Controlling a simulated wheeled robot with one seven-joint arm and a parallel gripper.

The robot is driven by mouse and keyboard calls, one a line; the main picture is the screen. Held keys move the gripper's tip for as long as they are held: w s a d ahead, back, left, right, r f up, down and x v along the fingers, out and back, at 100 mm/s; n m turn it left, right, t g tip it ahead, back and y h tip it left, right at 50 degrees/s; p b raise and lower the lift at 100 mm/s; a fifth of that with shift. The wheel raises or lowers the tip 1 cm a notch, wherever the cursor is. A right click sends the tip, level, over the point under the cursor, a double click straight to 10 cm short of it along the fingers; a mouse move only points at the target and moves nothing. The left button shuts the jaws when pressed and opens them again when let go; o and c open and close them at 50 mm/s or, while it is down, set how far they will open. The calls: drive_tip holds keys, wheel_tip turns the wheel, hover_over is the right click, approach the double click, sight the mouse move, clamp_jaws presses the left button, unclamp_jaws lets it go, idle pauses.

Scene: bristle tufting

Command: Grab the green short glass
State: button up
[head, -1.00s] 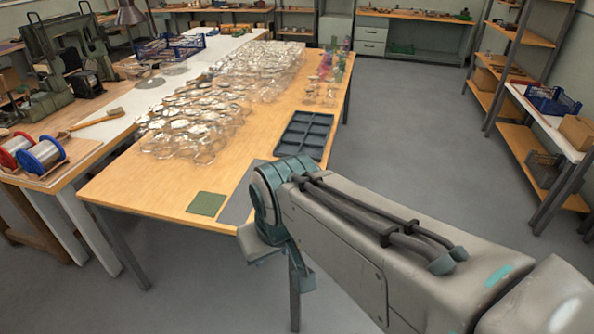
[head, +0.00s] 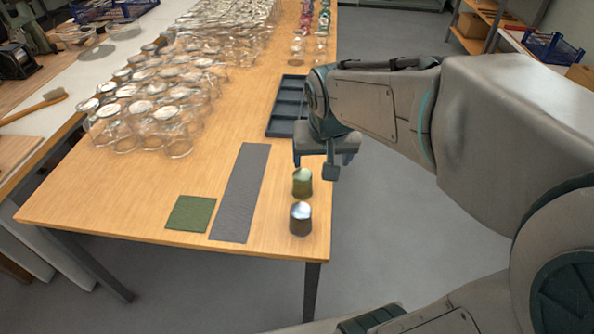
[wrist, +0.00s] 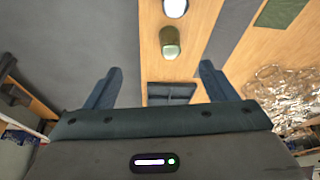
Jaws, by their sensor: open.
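The green short glass (head: 302,182) stands near the right edge of the wooden table, in front of my gripper in the head view. It also shows in the wrist view (wrist: 170,42), beyond the fingertips and roughly between their lines. A grey, shiny short glass (head: 300,218) stands just nearer the table's front corner; the wrist view shows it at the top edge (wrist: 175,8). My gripper (head: 323,166) is above the table's right edge with its fingers apart. In the wrist view the space between the fingers (wrist: 161,70) is empty, and neither finger touches a glass.
A dark compartment tray (head: 286,108) lies behind and left of the gripper. A grey mat (head: 239,195) and a green square mat (head: 190,214) lie left of the glasses. Many clear glasses (head: 165,115) crowd the table's left and back.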

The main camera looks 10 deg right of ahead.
drive_tip(key=m+b, duration=0.2)
drive_tip(key=b, duration=0.5)
approach(302, 175)
drive_tip(key=shift+h, duration=0.4)
drive_tip(key=x, duration=0.4)
drive_tip(key=a+x, duration=0.1)
drive_tip(key=x, duration=0.2)
drive_tip(key=shift+s+d+f, duration=0.15)
drive_tip(key=shift+f, duration=0.05)
drive_tip(key=shift+p+x, duration=0.4)
drive_tip(key=shift+x, duration=2.45)
drive_tip(key=shift+r, duration=0.1)
drive_tip(key=c, duration=1.2)
